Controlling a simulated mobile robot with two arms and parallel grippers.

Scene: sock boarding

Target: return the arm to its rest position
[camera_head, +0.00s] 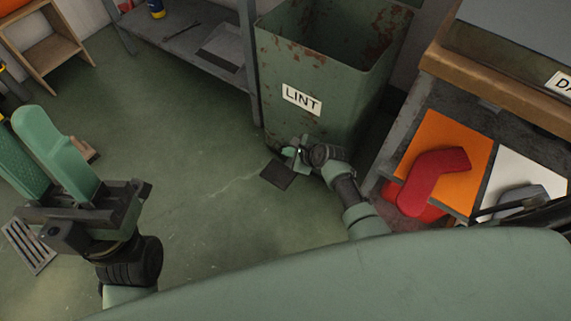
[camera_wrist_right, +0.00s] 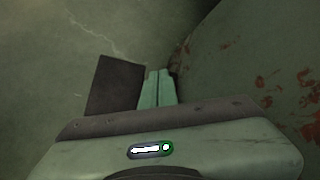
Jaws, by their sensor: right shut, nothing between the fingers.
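My right gripper (camera_head: 292,153) is low over the green floor, just in front of the lint bin (camera_head: 325,115). Its two pale green fingers lie together and hold nothing; they also show in the right wrist view (camera_wrist_right: 157,88). The right arm reaches down from the lower middle of the head view. My left gripper (camera_head: 35,140) is raised at the left of the head view. Its fingers stand apart, with one textured inner pad showing and nothing seen between them.
A dark flat square (camera_head: 277,174) lies on the floor beside the right gripper. The rusty bin stands close behind it. At right, a bench shelf holds an orange board (camera_head: 440,130) and a red sock-shaped piece (camera_head: 432,180). A grey shelf (camera_head: 185,40) stands behind. The middle floor is clear.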

